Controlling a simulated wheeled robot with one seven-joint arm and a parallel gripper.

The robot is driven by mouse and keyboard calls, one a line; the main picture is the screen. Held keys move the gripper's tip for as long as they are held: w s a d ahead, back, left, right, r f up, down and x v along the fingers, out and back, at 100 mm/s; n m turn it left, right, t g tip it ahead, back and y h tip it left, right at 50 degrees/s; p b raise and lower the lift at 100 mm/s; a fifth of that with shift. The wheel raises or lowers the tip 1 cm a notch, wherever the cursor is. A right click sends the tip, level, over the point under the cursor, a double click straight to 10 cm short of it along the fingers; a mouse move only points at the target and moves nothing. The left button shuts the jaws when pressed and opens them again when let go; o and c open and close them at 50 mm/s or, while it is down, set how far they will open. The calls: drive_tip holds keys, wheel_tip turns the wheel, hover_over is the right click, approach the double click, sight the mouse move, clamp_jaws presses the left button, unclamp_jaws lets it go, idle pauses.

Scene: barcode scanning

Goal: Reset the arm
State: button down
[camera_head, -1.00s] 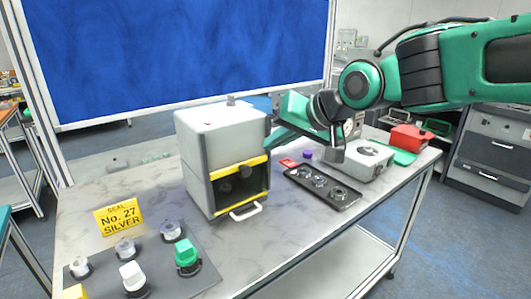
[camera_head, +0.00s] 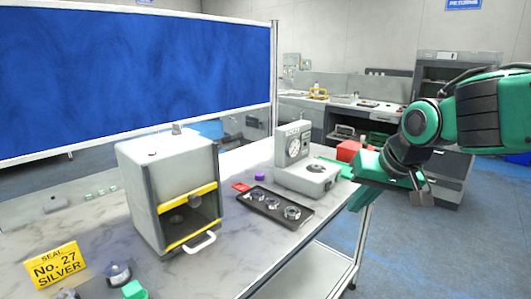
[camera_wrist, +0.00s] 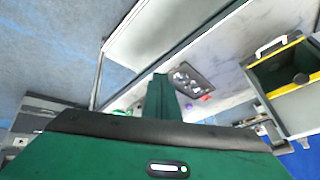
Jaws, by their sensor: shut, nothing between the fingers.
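My gripper (camera_head: 424,192) is at the right of the head view, beyond the table's right edge and above the floor. It is shut and empty. My green and black arm reaches in from the right edge. In the wrist view the green gripper body fills the bottom, and a green part sticks up from it. That view looks across the table edge from an odd angle, with the dark tray (camera_wrist: 190,82) and the grey box press (camera_wrist: 290,85) with yellow trim beyond.
On the table (camera_head: 262,262) stand the grey press (camera_head: 165,190), the dark tray (camera_head: 275,207) with several round metal parts, a grey dial device (camera_head: 306,172), a red box (camera_head: 349,151) and a yellow sign (camera_head: 56,266). A blue board (camera_head: 120,80) stands behind. Floor at right is open.

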drive_tip(key=s+d+f+m+g+h, duration=0.1)
drive_tip(key=s+d+f, duration=0.2)
drive_tip(key=s+d, duration=0.3)
drive_tip(key=s+d+f+m+g+h, duration=0.1)
drive_tip(key=s+d+f+m+g, duration=0.2)
drive_tip(key=d, duration=0.5)
drive_tip(key=s+d+f+g, duration=0.1)
drive_tip(key=s+d+f, duration=0.1)
drive_tip(key=s, duration=0.5)
drive_tip(key=s+d+f+m+g, duration=0.1)
drive_tip(key=s+d+f, duration=0.2)
drive_tip(key=s, duration=0.5)
drive_tip(key=shift+s+d+f, duration=0.15)
drive_tip(key=shift+d+f, duration=0.05)
drive_tip(key=shift+d, duration=0.45)
drive_tip(key=shift+w+f, duration=0.25)
drive_tip(key=shift+w, duration=0.4)
drive_tip(key=c, duration=2.4)
unclamp_jaws()
drive_tip(key=shift+c, duration=0.2)
